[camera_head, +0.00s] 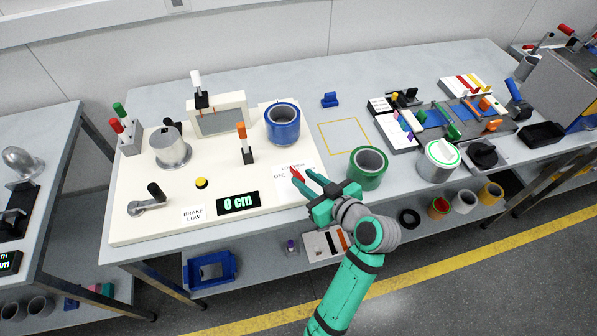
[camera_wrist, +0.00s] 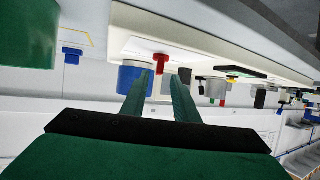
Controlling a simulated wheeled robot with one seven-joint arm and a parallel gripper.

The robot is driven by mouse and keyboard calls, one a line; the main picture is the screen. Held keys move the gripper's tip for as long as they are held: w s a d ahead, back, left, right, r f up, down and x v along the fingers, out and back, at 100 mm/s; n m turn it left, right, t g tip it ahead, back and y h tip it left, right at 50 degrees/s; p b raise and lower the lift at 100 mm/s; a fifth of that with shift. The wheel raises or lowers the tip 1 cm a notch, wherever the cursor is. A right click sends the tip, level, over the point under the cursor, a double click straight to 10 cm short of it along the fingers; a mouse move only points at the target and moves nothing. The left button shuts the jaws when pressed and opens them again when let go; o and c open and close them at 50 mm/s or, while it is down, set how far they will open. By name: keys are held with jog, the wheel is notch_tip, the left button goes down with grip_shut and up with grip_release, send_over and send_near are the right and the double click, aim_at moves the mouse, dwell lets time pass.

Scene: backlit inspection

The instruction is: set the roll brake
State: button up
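A small red lever (camera_head: 297,172) stands on a white label at the right part of the cream panel (camera_head: 125,205); "OFF" can be read on the label, and the rest is partly hidden. In the wrist view the red lever (camera_wrist: 161,62) shows between and just beyond my fingertips, without clear contact. My gripper (camera_head: 304,178) is open and empty, with its fingers pointing at the lever. A "BRAKE LOW" label (camera_head: 193,215) lies at the panel's front, beside a crank with a black handle (camera_head: 152,196). A display (camera_head: 238,202) reads 0 cm.
An orange-tipped lever (camera_head: 245,146) and a yellow button (camera_head: 201,183) are on the panel. A yellow-outlined area (camera_head: 344,122) of the table is empty.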

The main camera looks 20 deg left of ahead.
aim_at(298, 173)
jog(key=shift+x, duration=2.55)
jog(key=shift+w+d, duration=0.1)
jog(key=shift+c, duration=0.6)
grip_shut()
